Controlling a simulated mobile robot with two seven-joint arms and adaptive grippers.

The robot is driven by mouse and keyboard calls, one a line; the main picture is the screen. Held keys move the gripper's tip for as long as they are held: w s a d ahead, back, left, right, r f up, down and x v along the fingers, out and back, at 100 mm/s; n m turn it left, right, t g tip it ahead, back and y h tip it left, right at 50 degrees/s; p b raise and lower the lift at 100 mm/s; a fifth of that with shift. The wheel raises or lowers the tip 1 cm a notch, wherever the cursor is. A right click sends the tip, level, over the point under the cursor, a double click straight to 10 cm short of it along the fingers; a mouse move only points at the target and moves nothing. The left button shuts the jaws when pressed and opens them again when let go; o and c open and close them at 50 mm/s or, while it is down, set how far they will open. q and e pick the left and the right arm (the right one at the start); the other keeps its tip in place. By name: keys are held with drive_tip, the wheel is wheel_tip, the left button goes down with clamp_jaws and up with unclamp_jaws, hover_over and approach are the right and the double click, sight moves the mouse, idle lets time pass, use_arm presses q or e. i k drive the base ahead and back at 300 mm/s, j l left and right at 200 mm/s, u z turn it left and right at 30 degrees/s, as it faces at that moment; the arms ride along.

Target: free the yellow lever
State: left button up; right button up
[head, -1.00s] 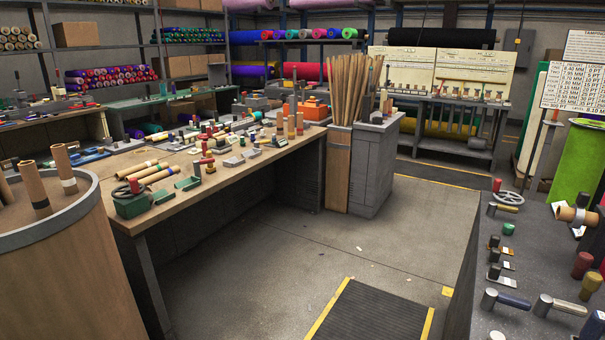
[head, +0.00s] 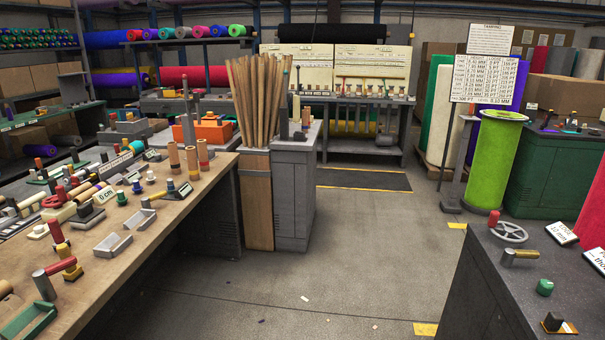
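A lever with a yellow handle and a dark grey hub (head: 520,254) sits on the grey right-hand bench (head: 485,285), near its far left corner. It lies beside a grey handwheel with a red knob (head: 510,232). Whether anything holds or blocks this lever is too small to tell. Neither of my grippers is in view.
The wooden bench (head: 160,240) is crowded with small tools and rolls. A grey cabinet (head: 292,190) and a bin of upright sticks (head: 257,200) stand at its far end. A green roll (head: 497,165) stands behind the right bench.

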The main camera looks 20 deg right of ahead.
sight(509, 255)
drive_tip(key=i+l+z, duration=0.1)
drive_tip(key=i+z, duration=0.25)
drive_tip(key=z, duration=0.15)
drive_tip(key=i+z, duration=0.3)
drive_tip(key=z, duration=0.2)
drive_tip(key=i+j+z, duration=0.25)
drive_tip(key=z, duration=0.25)
drive_tip(key=i+j+z, duration=0.45)
drive_tip(key=k+l, duration=0.1)
